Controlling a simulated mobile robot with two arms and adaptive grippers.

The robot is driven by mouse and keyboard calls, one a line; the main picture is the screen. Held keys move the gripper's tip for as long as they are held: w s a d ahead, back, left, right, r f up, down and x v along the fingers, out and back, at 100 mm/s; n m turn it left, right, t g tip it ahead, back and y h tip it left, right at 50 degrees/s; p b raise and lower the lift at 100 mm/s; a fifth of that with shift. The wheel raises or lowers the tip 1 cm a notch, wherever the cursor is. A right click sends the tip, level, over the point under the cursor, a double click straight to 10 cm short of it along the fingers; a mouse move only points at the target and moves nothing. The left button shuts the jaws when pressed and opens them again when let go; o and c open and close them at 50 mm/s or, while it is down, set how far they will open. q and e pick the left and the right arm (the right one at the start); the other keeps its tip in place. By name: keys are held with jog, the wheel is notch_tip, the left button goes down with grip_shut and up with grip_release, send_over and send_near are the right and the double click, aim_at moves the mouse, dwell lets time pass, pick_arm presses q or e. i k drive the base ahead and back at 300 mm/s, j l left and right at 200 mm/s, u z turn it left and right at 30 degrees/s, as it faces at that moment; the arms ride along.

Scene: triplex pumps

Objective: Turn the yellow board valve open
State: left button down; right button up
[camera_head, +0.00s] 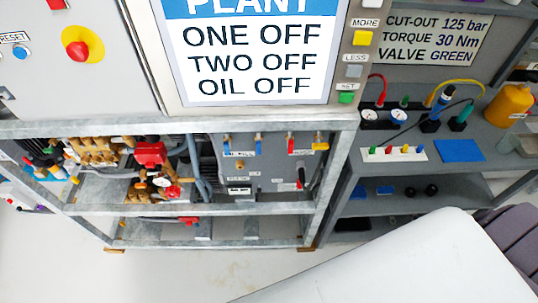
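The yellow board valve (320,145) is at the right end of the upper row on the grey board (270,165) inside the metal frame. Its small yellow handle looks roughly crosswise, but it is too small to be sure. To its left are a red valve (291,144) and two blue-handled valves, one at the middle (258,141) and one at the left (227,143). Neither of my grippers is in view.
The frame's upper rail (200,125) and right post (338,175) border the board. A red-and-black lever (300,178) is below the yellow valve. Brass pumps (95,150) stand at the left. A side bench (375,170) holds gauges and cables. Pale floor lies in front.

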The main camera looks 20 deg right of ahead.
aim_at(318, 146)
jog(key=z, duration=1.15)
